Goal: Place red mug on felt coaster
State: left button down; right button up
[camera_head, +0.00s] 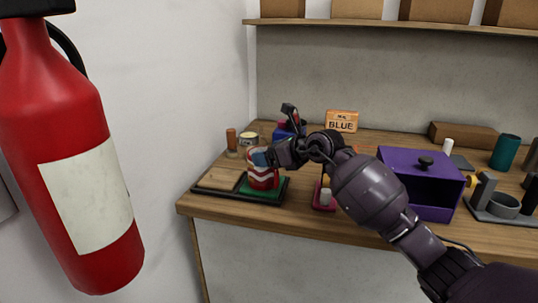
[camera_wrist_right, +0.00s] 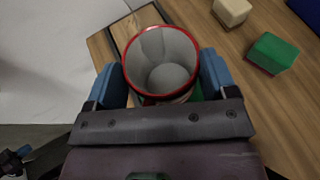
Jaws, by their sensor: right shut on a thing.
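The red mug (camera_head: 262,178) has white zigzag bands and stands upright over the green felt coaster (camera_head: 271,194) at the left end of the bench. My right gripper (camera_head: 262,158) is shut on the mug. In the right wrist view, the blue fingers of this gripper (camera_wrist_right: 170,85) lie on either side of the mug (camera_wrist_right: 162,58), whose pale inside looks empty. A sliver of green coaster (camera_wrist_right: 197,92) shows beside it. I cannot tell whether the mug's base touches the coaster. A small blue-and-dark part at the lower left of the wrist view may be my left gripper (camera_wrist_right: 20,155).
A black-edged tray (camera_head: 226,194) surrounds the coaster and a wooden square. A pink stand (camera_head: 323,204) is right of it, then a purple box (camera_head: 425,178). Behind are an orange BLUE box (camera_head: 342,121) and small jars. A red extinguisher (camera_head: 75,110) fills the left.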

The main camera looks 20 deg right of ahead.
pick_arm(q)
jog(key=shift+a+r, duration=0.1)
jog(key=shift+r, duration=0.1)
pick_arm(e)
jog(key=shift+r, duration=0.2)
jog(key=shift+f, duration=0.1)
pick_arm(q)
jog(key=shift+w, duration=0.1)
pick_arm(e)
jog(key=o, duration=1.4)
jog(key=shift+f, duration=0.1)
jog(key=shift+s+d+r, duration=0.15)
jog(key=shift+s+r, duration=0.1)
pick_arm(q)
jog(key=shift+r+p, duration=0.95)
jog(key=shift+p, duration=0.25)
pick_arm(e)
jog(key=v, duration=1.1)
jog(key=shift+s+d, duration=0.15)
jog(key=shift+s, duration=0.05)
pick_arm(q)
jog(key=shift+w+r, duration=0.15)
